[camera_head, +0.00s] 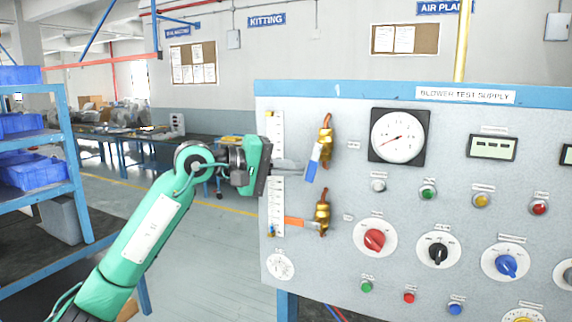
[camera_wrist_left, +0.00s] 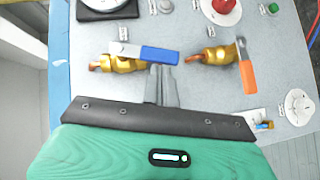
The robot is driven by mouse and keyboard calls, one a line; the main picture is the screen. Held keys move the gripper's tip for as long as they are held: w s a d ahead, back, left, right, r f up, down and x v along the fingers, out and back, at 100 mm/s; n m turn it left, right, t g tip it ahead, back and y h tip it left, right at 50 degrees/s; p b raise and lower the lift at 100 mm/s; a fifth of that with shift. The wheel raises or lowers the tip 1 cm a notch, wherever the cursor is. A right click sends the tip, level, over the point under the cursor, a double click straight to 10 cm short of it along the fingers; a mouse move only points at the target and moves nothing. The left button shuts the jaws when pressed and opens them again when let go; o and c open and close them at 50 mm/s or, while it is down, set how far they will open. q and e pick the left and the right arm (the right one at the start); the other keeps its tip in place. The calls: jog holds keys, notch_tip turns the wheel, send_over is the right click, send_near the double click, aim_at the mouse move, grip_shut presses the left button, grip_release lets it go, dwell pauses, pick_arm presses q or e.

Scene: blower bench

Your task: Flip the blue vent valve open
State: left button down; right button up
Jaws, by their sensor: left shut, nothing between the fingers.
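The blue vent valve has a blue-sleeved lever (camera_head: 313,170) on a brass body (camera_head: 326,143) at the upper left of the panel. Its lever hangs steeply down, slightly tilted, roughly in line with its copper pipe. In the left wrist view the blue lever (camera_wrist_left: 158,54) lies almost level across the picture, beside its brass body (camera_wrist_left: 118,64). My left gripper (camera_head: 302,168) is shut and empty. Its fingertips (camera_wrist_left: 161,70) are at the lever's edge, near its free end; I cannot tell whether they touch. My right gripper is not in view.
Below is a second brass valve with an orange lever (camera_head: 300,222) pointing left, crosswise to its pipe. A gauge (camera_head: 399,136), knobs and buttons fill the panel (camera_head: 345,275) to the right. A blue shelf rack (camera_head: 76,170) stands at the left.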

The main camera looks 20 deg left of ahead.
pick_arm(q)
jog(key=d+f+n+t+h+b, duration=0.1)
jog(key=n+h+b, duration=0.1)
jog(key=b, duration=0.4)
jog(key=shift+s+d+f+b, duration=0.1)
jog(key=shift+b, duration=0.3)
dwell(0.3)
